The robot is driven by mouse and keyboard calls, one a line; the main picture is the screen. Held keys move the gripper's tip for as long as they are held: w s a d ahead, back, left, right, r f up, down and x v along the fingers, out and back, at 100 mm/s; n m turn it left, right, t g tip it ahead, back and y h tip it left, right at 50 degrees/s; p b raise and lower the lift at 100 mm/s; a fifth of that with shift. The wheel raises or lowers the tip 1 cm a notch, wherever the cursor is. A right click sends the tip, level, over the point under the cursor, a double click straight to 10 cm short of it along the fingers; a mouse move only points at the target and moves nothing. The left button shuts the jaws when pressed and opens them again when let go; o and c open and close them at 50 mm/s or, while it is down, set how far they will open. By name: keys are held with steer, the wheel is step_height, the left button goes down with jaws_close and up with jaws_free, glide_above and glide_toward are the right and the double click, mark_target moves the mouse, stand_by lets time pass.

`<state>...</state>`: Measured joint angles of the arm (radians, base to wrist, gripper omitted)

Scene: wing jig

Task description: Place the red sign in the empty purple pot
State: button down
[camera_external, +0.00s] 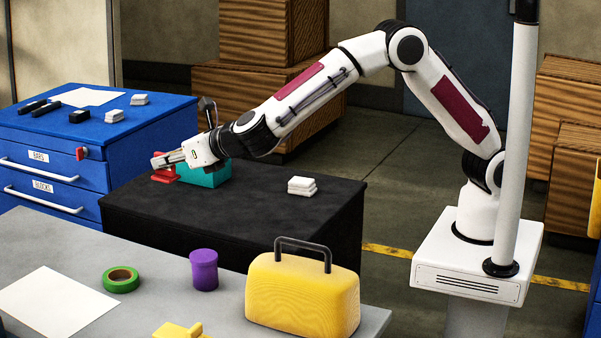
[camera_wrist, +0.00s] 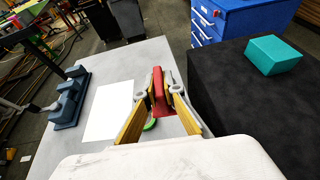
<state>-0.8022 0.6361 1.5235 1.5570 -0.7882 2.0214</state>
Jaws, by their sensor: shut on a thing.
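My gripper (camera_external: 168,159) is shut on the red sign (camera_external: 164,175), near the left edge of the black table. In the wrist view the red sign (camera_wrist: 158,92) is held upright between the two fingertips (camera_wrist: 160,98). The purple pot (camera_external: 203,270) stands upright on the grey table in front, below and to the right of the gripper in the external view. Its inside cannot be made out. The pot cannot be seen in the wrist view.
A teal block (camera_external: 207,174) sits on the black table (camera_external: 270,205) close behind the gripper; white pads (camera_external: 301,186) lie farther right. The grey table holds a green tape roll (camera_external: 121,279), white paper (camera_external: 55,302) and yellow case (camera_external: 302,295). A blue cabinet (camera_external: 150,140) stands left.

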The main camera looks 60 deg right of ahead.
steer(key=shift+s+d+r+n+y, duration=0.1)
steer(key=shift+d+r+n+y, duration=0.2)
steer(key=shift+d+r+y, duration=0.15)
steer(key=shift+s+d+n+y, duration=0.35)
steer(key=shift+s+n+y, duration=0.05)
steer(key=shift+n+y, duration=0.15)
steer(key=shift+s+f+n+y, duration=0.5)
steer(key=shift+s+n+y, duration=0.25)
steer(key=shift+s, duration=0.25)
steer(key=n+g+y, duration=0.1)
steer(key=n+y, duration=0.1)
steer(key=y, duration=0.1)
glide_above(203, 255)
step_height(203, 255, down, 6)
steer(key=shift+f, duration=0.15)
steer(key=shift+f, duration=0.1)
steer(key=shift+f, duration=3)
steer(key=shift+f, duration=1.9)
